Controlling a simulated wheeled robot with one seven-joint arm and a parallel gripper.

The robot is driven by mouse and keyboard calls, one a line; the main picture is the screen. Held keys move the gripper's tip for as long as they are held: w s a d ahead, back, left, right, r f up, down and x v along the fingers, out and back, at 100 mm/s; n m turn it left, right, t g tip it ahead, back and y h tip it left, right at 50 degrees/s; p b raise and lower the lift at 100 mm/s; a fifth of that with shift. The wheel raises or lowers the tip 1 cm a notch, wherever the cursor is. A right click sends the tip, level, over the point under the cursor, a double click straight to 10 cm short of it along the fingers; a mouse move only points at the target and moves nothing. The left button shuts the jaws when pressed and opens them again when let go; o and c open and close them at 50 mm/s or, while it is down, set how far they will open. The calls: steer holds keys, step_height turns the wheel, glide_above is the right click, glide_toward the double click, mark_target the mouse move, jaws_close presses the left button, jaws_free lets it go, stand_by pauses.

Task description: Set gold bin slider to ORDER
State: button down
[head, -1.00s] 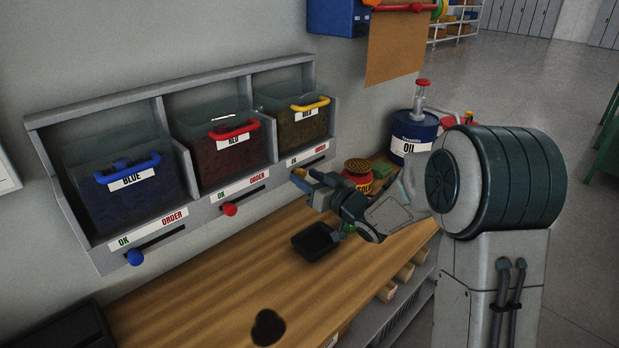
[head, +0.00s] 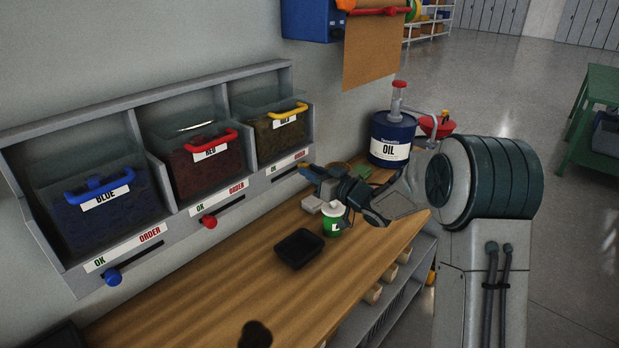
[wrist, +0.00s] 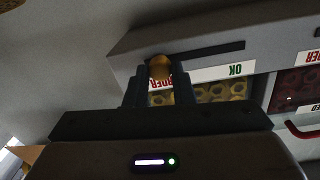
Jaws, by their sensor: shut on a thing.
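The gold bin (head: 278,134) sits in the right compartment of the wall rack, with a yellow handle. Its OK/ORDER label (head: 284,162) is on the rack front, with the slot (head: 285,174) below it. My gripper (head: 308,172) is at the right end of this slot. In the upside-down wrist view, my gripper (wrist: 157,85) is shut on the gold slider knob (wrist: 159,68). The knob is beside the word ORDER, at that end of the slot (wrist: 210,52), away from OK. In the head view, my gripper hides the knob.
The red slider knob (head: 209,221) and blue slider knob (head: 113,277) are at the OK ends of their slots. A green can (head: 332,224) and a black tray (head: 299,249) stand on the bench below my gripper. An oil drum (head: 391,140) stands behind the arm.

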steer(key=shift+w+d+r, duration=0.1)
steer(key=shift+w+d, duration=0.15)
steer(key=shift+w, duration=0.05)
steer(key=c, duration=1.2)
jaws_free()
steer(key=shift+w+d, duration=0.1)
steer(key=shift+d, duration=0.05)
steer(key=shift+c, duration=0.2)
steer(key=b+v, duration=0.2)
steer(key=v, duration=1.2)
